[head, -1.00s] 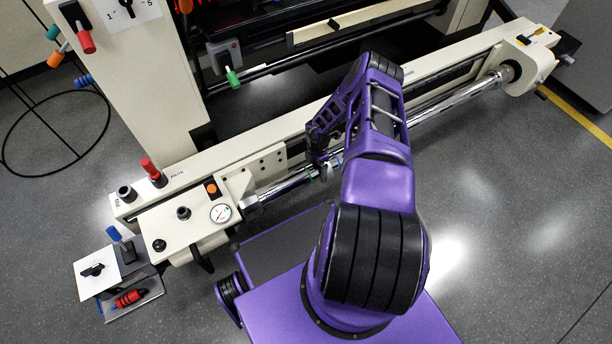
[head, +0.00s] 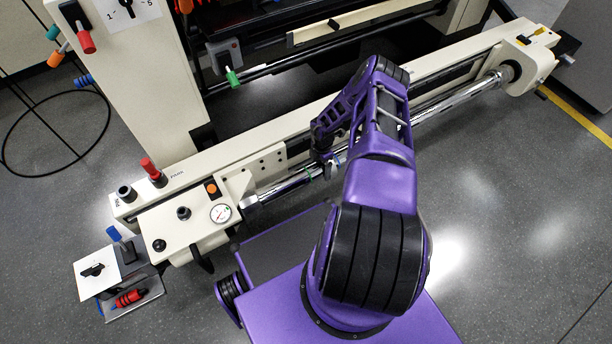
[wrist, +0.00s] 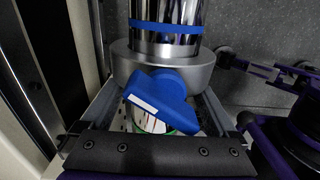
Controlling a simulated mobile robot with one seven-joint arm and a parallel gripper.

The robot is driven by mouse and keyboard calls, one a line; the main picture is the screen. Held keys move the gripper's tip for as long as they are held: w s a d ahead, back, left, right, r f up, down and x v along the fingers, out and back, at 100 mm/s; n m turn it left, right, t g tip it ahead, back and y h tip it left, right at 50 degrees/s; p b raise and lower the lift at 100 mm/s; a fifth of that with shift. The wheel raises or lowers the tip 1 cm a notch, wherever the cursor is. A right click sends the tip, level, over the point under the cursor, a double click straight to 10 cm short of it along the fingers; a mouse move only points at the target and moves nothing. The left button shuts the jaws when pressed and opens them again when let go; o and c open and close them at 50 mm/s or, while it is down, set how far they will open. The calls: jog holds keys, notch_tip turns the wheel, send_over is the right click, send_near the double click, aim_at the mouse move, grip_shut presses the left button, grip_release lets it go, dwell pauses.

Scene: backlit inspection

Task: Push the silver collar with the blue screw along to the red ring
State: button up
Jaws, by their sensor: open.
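The silver collar (wrist: 192,72) sits around a chrome rod in the wrist view. Its blue screw (wrist: 158,98) has a wide wing-shaped head that points toward my gripper. My gripper (wrist: 160,88) is open, with one finger on each side of the screw head; I cannot tell whether either finger touches the collar. In the head view my gripper (head: 325,166) is down at the rod, and my arm hides most of the collar. I cannot make out the red ring in any view.
The chrome rod (head: 445,106) runs up to the right to a cream end block (head: 526,62). A blue band (wrist: 165,27) is on the rod beyond the collar, and a green band (wrist: 182,132) is on the near side. A pressure gauge (head: 221,213) is at the left.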

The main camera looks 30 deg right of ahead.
aim_at(342, 152)
jog(key=shift+d, duration=0.45)
jog(key=shift+d, duration=0.1)
jog(key=shift+d, duration=0.5)
jog(key=shift+d, duration=0.4)
jog(key=shift+w+d, duration=0.1)
jog(key=shift+d, duration=0.6)
jog(key=shift+d, duration=0.15)
jog(key=shift+d, duration=0.5)
jog(key=shift+d, duration=0.1)
jog(key=shift+d, duration=1.7)
